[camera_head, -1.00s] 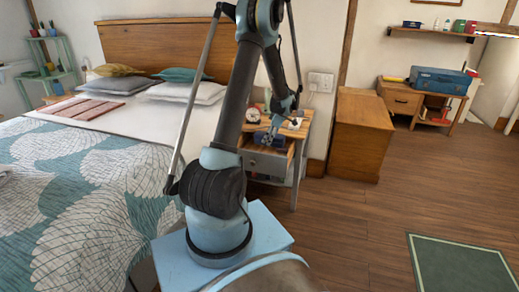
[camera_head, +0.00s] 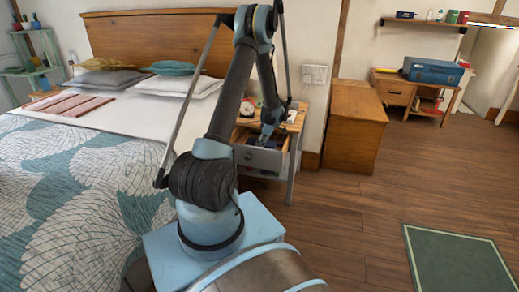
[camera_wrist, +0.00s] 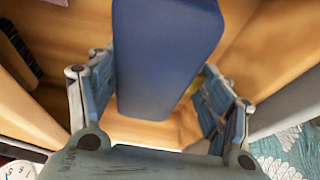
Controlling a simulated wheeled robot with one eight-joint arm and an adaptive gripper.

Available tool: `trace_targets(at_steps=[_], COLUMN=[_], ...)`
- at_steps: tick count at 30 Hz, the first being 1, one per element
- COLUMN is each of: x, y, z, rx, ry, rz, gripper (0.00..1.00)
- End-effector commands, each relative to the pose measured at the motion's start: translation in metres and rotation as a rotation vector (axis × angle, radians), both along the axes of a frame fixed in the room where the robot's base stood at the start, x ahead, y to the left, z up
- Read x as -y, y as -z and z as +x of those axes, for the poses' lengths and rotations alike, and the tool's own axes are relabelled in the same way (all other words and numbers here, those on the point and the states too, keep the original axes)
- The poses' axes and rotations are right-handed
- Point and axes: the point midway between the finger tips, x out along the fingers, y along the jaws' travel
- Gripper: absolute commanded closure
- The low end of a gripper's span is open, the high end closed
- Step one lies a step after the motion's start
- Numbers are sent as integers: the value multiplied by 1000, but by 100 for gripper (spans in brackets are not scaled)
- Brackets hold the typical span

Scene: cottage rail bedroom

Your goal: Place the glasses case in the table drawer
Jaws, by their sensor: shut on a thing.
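The glasses case (camera_wrist: 165,55) is a dark blue, long box with rounded edges. In the wrist view it stands between the two fingers of my gripper (camera_wrist: 158,88), which is shut on it. Pale wood of the open table drawer (camera_wrist: 150,132) shows below and around the case. In the head view the grey-fronted drawer (camera_head: 258,159) is pulled out of the bedside table, and my gripper (camera_head: 267,134) is low over its opening. The case is mostly hidden there by the arm and drawer front. I cannot tell whether it touches the drawer bottom.
The bedside table (camera_head: 293,121) has a light wooden top with a red round clock (camera_head: 248,106) on it. The bed (camera_head: 90,180) is close on the left, and a wooden cabinet (camera_head: 352,130) stands on the right. The floor right of my base is open, with a green rug.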

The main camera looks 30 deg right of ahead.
Motion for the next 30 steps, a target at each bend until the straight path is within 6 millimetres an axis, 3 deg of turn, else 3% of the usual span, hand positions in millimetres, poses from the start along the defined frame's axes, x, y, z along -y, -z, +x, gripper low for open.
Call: trace_targets(at_steps=[5, 15, 16, 18, 30], x=[0, 0, 0, 0, -1], y=[20, 22, 22, 22, 21], z=[0, 0, 0, 0, 1], rx=[0, 0, 0, 0, 0], ry=[0, 0, 0, 0, -2], rz=[0, 0, 0, 0, 0], gripper=[55, 55, 24, 8, 8])
